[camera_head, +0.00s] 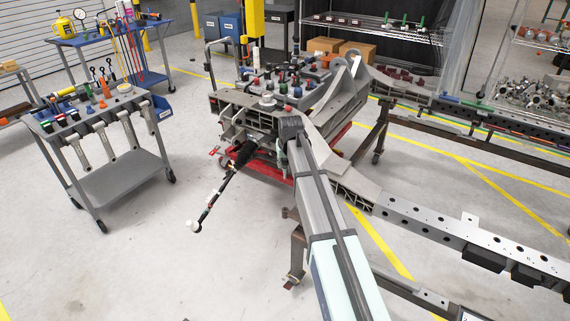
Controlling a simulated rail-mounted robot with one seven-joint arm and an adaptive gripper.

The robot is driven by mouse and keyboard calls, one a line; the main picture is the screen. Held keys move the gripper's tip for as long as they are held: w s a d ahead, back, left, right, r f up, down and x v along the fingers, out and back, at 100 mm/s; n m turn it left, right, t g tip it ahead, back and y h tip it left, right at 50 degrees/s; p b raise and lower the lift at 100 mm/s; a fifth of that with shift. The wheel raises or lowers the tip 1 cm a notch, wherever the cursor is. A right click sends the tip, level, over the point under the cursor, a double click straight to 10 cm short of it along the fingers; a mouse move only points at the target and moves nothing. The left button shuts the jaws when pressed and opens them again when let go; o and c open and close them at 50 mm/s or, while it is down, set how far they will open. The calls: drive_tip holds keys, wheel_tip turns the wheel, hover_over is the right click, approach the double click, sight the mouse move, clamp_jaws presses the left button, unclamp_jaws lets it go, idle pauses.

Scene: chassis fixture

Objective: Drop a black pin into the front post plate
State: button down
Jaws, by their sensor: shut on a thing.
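I cannot make out my gripper's jaws, or anything held in them, in the head view. A long grey beam with a pale front section runs up from the bottom edge to the fixture and ends in a dark head; I cannot tell if it is mine. The chassis fixture (232,104) stands at the middle. On its top are several small posts and pins in red, blue, green and dark colours. I cannot tell which part is the front post plate. Dark pins there are too small to tell apart. A thin dark rod (213,192) with a black thick end slopes down-left from the fixture.
A grey cart (118,181) with coloured pins and hanging pale bars stands at left. A blue cart (88,36) is behind it. A long rail with holes (455,237) extends right. A wire shelf (375,28) stands at the back. Floor between cart and fixture is open.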

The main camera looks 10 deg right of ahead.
drive_tip(key=shift+r+p, duration=1.25)
drive_tip(key=shift+r, duration=1.1)
